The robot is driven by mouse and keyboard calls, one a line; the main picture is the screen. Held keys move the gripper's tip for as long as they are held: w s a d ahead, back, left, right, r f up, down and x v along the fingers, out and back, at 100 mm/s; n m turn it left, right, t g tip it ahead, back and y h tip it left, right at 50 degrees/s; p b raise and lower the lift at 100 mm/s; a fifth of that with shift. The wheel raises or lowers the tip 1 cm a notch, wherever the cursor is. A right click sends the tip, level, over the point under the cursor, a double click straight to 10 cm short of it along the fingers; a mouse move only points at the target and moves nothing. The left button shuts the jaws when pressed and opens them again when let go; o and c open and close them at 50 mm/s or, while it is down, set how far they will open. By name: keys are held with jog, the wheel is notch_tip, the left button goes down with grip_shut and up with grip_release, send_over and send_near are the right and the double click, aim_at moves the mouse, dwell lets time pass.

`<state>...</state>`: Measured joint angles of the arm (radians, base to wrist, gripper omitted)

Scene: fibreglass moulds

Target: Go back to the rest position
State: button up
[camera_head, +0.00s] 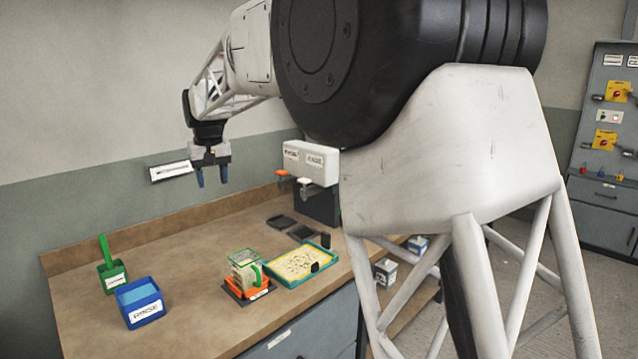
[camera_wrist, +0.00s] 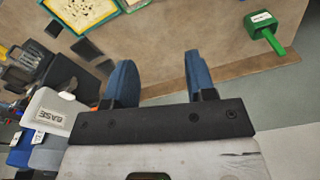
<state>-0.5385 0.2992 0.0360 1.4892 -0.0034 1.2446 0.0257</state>
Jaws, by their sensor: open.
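My gripper (camera_head: 211,176) hangs from my arm above the back of the bench, fingers pointing down, well clear of the bench top. Its two blue fingers are apart with nothing between them. The open fingers also show in the wrist view (camera_wrist: 157,80), with bare bench beyond them. No rest position is marked in either view.
On the bench (camera_head: 190,270) stand a green holder (camera_head: 112,278), a blue bin (camera_head: 140,303), an orange-based stand (camera_head: 247,284) and a yellow tray (camera_head: 297,264). A white dispenser (camera_head: 311,163) stands at the back, right of my gripper. The bench's middle is clear.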

jog(key=s+d+m, duration=0.1)
jog(key=s+d, duration=0.5)
jog(key=d, duration=0.4)
jog(key=s+d+m+t, duration=0.1)
jog(key=s+d, duration=0.6)
jog(key=d, duration=0.3)
jog(key=s+d+m, duration=0.1)
jog(key=s+d, duration=0.5)
jog(key=d, duration=0.4)
jog(key=s+d+f+m, duration=0.1)
jog(key=s+d+f, duration=0.3)
jog(key=s, duration=0.5)
jog(key=s+d+f+m, duration=0.1)
jog(key=s+d+f, duration=0.3)
jog(key=s, duration=0.5)
jog(key=s+d+f+m+t, duration=0.1)
jog(key=s+d+f, duration=0.3)
jog(key=s+d, duration=0.3)
jog(key=s, duration=0.2)
jog(key=shift+s+d+f+h, duration=0.25)
jog(key=shift+s+d+h, duration=0.05)
jog(key=shift+d, duration=0.1)
